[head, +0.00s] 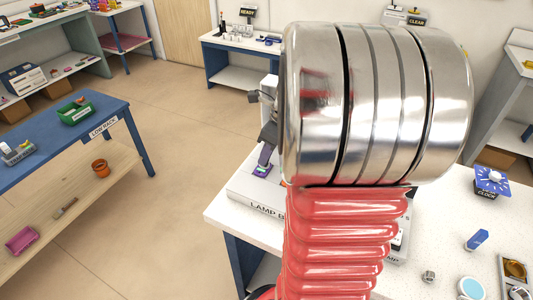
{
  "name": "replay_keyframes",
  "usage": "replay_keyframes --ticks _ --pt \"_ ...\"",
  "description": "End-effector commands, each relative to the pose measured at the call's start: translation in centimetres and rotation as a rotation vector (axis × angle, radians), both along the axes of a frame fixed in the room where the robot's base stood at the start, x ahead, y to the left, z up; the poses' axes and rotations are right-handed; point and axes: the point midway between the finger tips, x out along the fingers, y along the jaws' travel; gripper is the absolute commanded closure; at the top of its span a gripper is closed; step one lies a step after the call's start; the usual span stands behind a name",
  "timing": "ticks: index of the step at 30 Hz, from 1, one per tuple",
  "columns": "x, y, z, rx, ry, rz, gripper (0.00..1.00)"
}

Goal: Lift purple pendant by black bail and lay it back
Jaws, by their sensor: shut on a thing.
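The purple pendant (264,160) shows just below my gripper, left of my arm, over the left part of the white lamp box (243,187). It looks tilted, with its lower end toward the box top. I cannot tell whether it touches the box. My gripper (269,134) is dark, small in the picture and partly hidden behind my large silver and red arm links. It is shut at the pendant's upper end. The black bail cannot be told apart from the dark jaws.
The white speckled table (222,216) carries the box. To the right stand a blue CLOCK block (491,181), a blue piece (476,240), a small metal part (428,277) and a pale blue disc (470,288). A blue low rack (60,140) stands left, across open floor.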

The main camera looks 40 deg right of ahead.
Motion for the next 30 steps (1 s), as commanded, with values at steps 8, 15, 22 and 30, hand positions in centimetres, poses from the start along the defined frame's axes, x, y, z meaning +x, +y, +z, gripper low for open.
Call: replay_keyframes --ticks 8,15,22,30 --pt "-0.01 0.01 -0.22 0.0 0.0 0.0 1.0" --pt "-0.01 0.01 -0.26 0.0 0.0 0.0 1.0" --pt "-0.01 0.01 -0.25 0.0 0.0 0.0 1.0" --pt "-0.01 0.01 -0.25 0.0 0.0 0.0 0.73"
